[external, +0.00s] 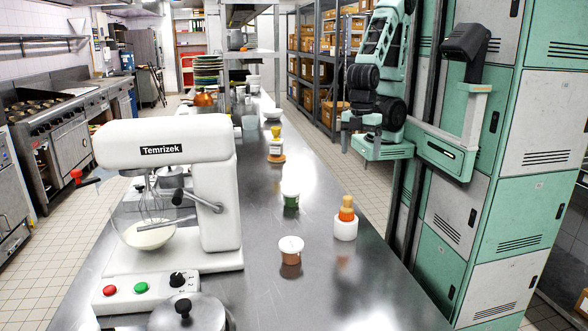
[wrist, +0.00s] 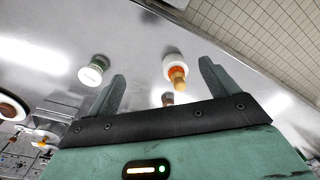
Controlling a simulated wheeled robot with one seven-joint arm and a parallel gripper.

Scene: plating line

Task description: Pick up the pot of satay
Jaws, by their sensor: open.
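The pot of satay seems to be the small brown pot with a white lid (external: 291,250), standing upright on the steel counter right of the mixer. A brown object low between the fingers in the wrist view (wrist: 167,98) is probably this pot, partly hidden by the gripper's edge. My gripper (wrist: 162,70) is open, with nothing between its fingers. In the external view it hangs at the right, above and apart from the pots.
A white pot with an orange top (external: 345,229) stands right of the brown pot. A yellow-topped bottle (external: 275,146) is farther back. The white mixer (external: 220,195) and a lidded metal pot (external: 187,315) are left.

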